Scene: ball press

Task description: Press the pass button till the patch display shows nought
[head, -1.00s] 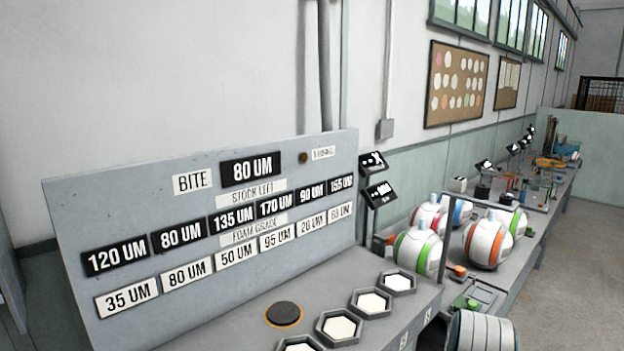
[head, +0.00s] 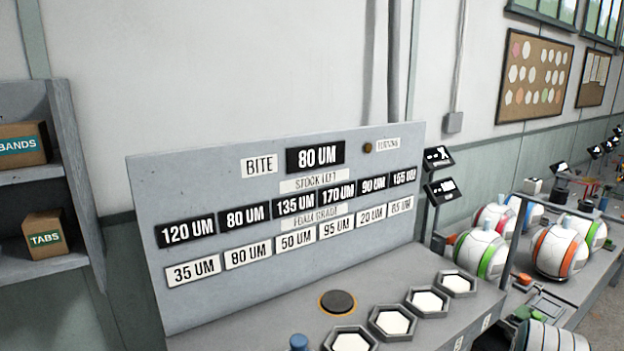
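A grey upright panel (head: 300,285) stands at the back of a grey bench. Its top row reads BITE with a black display (head: 315,156) showing 80 UM. A STOCK LEFT row of black displays (head: 188,231) reads 120, 80, 135, 170, 90 and 155 UM. A FOAM GRADE row of white labels (head: 193,271) reads 35, 80, 50, 95, 20 and 65 UM. A blue knob-like part (head: 299,342) shows at the bottom edge. No label reading pass or patch is legible. My gripper is not in view.
A dark round disc (head: 337,301) and several hexagonal trays with white pads (head: 392,322) lie on the bench. Small tilted black screens (head: 441,191) and striped balls (head: 481,252) stand to the right. A shelf (head: 55,263) with boxes stands at left.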

